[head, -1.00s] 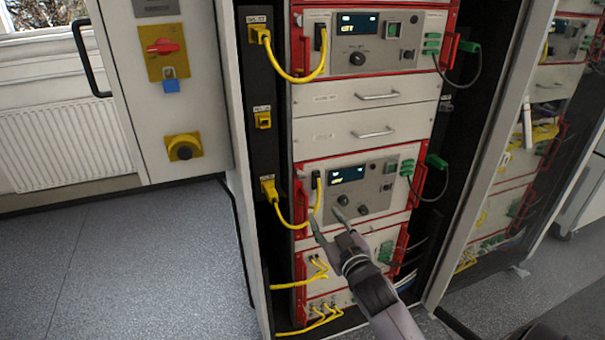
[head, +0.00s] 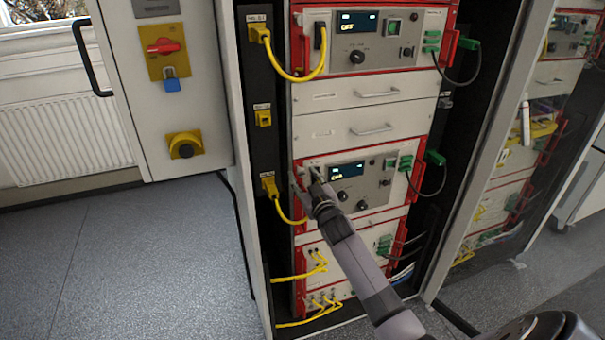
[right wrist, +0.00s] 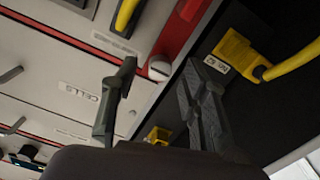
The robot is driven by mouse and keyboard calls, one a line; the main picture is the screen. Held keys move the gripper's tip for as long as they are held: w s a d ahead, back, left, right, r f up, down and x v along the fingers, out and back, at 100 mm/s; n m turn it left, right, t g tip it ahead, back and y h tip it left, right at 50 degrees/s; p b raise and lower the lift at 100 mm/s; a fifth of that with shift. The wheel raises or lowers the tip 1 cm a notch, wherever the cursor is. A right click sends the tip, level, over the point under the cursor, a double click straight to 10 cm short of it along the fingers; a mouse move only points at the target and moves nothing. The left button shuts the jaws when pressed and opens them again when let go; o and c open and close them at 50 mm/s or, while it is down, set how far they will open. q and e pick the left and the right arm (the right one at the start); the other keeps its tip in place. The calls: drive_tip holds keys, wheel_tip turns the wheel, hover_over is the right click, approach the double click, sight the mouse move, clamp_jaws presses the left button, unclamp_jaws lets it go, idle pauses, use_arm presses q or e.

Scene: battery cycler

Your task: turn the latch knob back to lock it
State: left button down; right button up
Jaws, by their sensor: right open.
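A small pale round knob (right wrist: 160,68), which looks like the latch knob, sits at the red edge strip of a light rack panel in the right wrist view. My right gripper (right wrist: 157,74) is open, and its two fingers stand on either side of the knob in the picture. Contact cannot be told. In the head view the right gripper (head: 305,178) is at the left edge of the lower cycler unit (head: 375,208), left of its lit display (head: 347,171). The knob cannot be made out there behind the gripper. My left gripper is not in view.
A yellow plug (head: 270,187) with its cable is close left of the right gripper; it also shows in the right wrist view (right wrist: 232,50). A red side handle (head: 416,185) and green plugs (head: 436,159) are on the right. Drawers (head: 340,132) lie above.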

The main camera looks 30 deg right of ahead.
drive_tip(key=shift+x, duration=0.85)
drive_tip(key=shift+c, duration=0.5)
clamp_jaws()
